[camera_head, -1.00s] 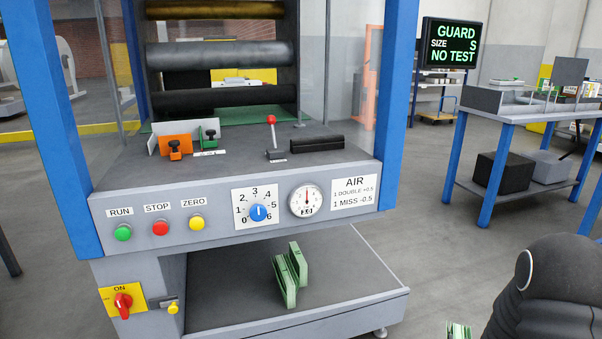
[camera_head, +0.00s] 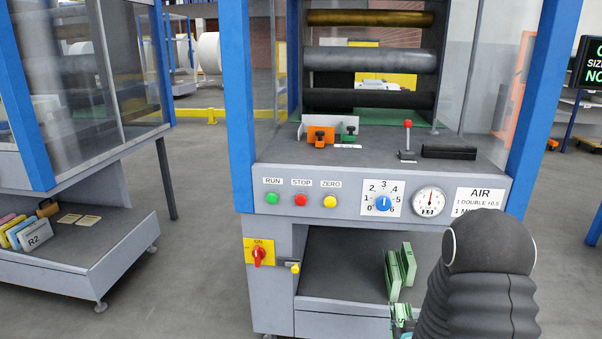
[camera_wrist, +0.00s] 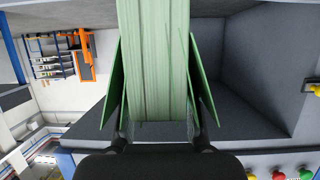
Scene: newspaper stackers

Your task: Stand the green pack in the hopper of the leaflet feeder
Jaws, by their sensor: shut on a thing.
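My gripper (camera_wrist: 160,133) is shut on a green pack (camera_wrist: 152,60), which lies between its two fingers in the wrist view. In the head view the end of a green pack (camera_head: 402,318) shows at the bottom edge beside my dark arm, which hides most of my gripper. I cannot make out a hopper for certain in these frames.
The machine's panel has run, stop and zero buttons (camera_head: 301,200), a blue dial (camera_head: 383,203) and an air gauge (camera_head: 430,201). A red switch (camera_head: 258,254) is below. At left another machine's shelf (camera_head: 100,262) holds coloured packs (camera_head: 28,232). Grey floor (camera_head: 195,270) lies between.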

